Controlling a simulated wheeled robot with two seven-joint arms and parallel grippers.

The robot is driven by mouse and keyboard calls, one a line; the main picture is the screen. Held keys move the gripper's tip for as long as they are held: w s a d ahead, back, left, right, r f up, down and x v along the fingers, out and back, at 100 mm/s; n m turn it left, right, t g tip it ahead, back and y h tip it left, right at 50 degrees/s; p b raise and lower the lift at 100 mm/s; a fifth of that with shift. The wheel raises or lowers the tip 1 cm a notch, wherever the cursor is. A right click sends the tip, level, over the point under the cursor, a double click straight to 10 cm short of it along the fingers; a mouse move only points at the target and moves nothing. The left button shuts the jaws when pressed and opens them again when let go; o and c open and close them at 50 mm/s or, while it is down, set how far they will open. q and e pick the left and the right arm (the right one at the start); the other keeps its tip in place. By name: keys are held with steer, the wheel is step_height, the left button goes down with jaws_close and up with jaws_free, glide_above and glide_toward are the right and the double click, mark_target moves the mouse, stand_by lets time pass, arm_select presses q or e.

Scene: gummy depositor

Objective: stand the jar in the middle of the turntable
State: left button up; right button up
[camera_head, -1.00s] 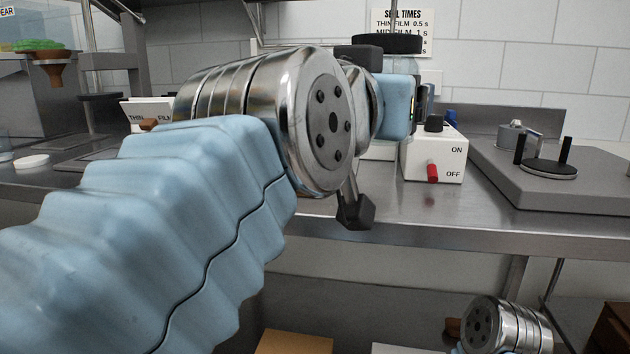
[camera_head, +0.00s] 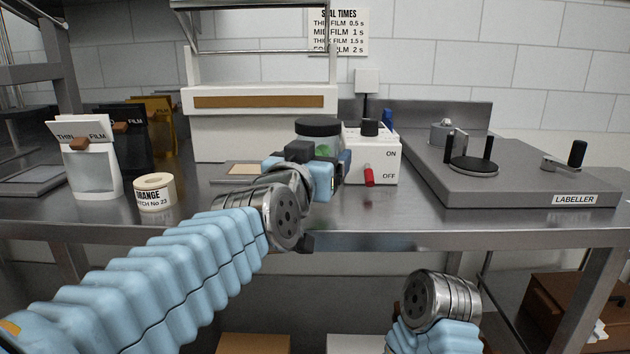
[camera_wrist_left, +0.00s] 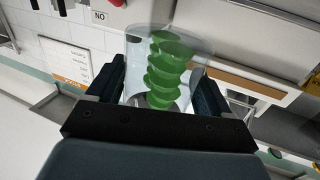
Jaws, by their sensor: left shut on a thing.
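The jar (camera_head: 323,150) is clear, with a dark lid and green gummies inside. My left gripper (camera_head: 325,168) is shut on it and holds it roughly upright, in front of the switch box. In the left wrist view the jar (camera_wrist_left: 150,50) sits between both fingers (camera_wrist_left: 158,88). The turntable (camera_head: 473,167) is a black disc with two upright black posts, on the grey labeller (camera_head: 520,185) to the right. It is empty and apart from the jar. My right arm shows at the bottom of the head view, but its gripper is out of frame.
A white switch box (camera_head: 375,158) with a red switch stands between the jar and the labeller. A white sealer (camera_head: 260,135) is behind left. A black-handled crank (camera_head: 576,155) is on the labeller's right.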

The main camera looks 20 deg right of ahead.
arm_select(q)
steer(key=f, duration=0.3)
steer(key=shift+w+d+f, duration=0.1)
steer(key=shift+w+f, duration=0.05)
steer(key=shift+w, duration=0.25)
steer(key=shift+f, duration=0.1)
steer(key=shift+f+b, duration=0.25)
steer(key=shift+b, duration=0.1)
steer(key=o, duration=1.4)
